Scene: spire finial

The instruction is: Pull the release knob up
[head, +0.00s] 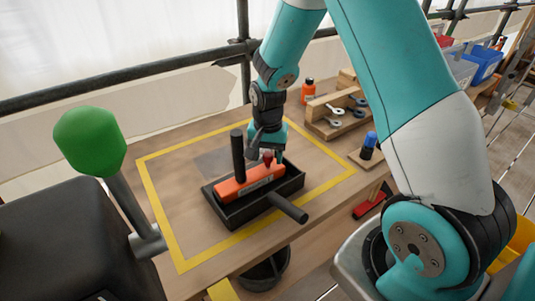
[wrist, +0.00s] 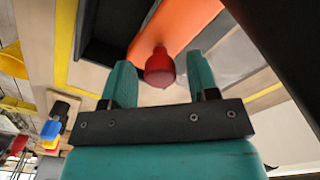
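The red release knob (head: 267,157) stands on the end of an orange body (head: 235,188), which sits in a black tray (head: 255,211) on the workbench. In the wrist view the round red knob (wrist: 160,69) lies between the fingertips, with a gap on each side. My gripper (wrist: 161,75) is open, its two teal fingers spread around the knob without visible contact. In the head view my gripper (head: 270,152) is at the knob, pointing down, and partly hidden by the wrist. A black upright post (head: 238,155) rises close to the left of the gripper.
A black bar (head: 288,207) sticks out from the tray's front. Yellow tape (head: 222,250) frames the work area. A wooden tool rack (head: 335,125), an orange bottle (head: 308,90) and a blue-topped item (head: 369,143) stand behind and right. A green-capped lever (head: 90,140) stands left.

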